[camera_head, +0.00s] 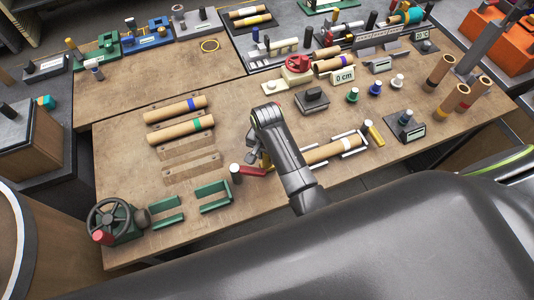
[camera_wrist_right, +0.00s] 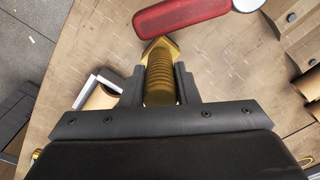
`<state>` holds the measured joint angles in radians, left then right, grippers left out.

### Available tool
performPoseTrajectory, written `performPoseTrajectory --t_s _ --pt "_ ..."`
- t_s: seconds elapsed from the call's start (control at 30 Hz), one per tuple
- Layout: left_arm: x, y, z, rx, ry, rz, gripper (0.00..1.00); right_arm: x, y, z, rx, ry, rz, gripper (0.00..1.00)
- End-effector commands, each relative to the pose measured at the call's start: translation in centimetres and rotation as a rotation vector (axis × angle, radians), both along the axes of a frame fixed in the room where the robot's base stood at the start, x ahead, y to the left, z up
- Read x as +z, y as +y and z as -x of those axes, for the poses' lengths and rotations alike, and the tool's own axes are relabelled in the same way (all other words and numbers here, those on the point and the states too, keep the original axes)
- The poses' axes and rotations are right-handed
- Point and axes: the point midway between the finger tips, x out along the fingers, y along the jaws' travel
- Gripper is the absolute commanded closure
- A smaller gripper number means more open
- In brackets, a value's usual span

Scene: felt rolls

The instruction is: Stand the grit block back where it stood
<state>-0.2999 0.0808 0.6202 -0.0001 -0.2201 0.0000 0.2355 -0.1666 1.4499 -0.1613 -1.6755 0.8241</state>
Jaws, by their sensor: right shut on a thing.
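My right gripper (camera_head: 256,158) is low over the front middle of the wooden table in the head view. In the right wrist view its fingers (camera_wrist_right: 159,88) are shut on a gold ribbed piece (camera_wrist_right: 160,62) with a pointed, angular end. I cannot tell whether this piece is the grit block. A red-handled tool (camera_wrist_right: 180,14) with a white end lies just beyond the piece; it also shows beside the gripper in the head view (camera_head: 252,171). A dark block with a knob (camera_head: 312,101) sits farther back. My left gripper is not in view.
A felt roll (camera_head: 330,150) in a white frame lies right of my gripper. Two rolls (camera_head: 178,109) rest on wooden holders at left. Green brackets (camera_head: 213,196) and a handwheel (camera_head: 110,218) stand at front left. Upright tubes (camera_head: 453,101) stand at right.

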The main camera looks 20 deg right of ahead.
Motion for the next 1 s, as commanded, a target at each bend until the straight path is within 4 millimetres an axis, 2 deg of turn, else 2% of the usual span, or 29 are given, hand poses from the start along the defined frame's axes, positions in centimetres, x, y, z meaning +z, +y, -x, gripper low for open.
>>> performPoseTrajectory --t_s 0.73,0.77,0.93,1.0 --pt "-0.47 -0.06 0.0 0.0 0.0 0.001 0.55 -1.01 0.0 -0.03 0.0 -0.001 0.0 0.98" --pt "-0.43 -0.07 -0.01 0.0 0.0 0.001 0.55 -0.95 0.0 -0.03 0.0 -0.001 0.0 0.68" --pt "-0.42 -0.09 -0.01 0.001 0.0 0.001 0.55 -0.95 0.0 -0.02 0.0 -0.001 0.0 0.47" --pt "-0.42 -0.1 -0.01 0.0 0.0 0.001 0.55 -0.95 0.0 -0.02 0.0 -0.001 0.0 0.47"
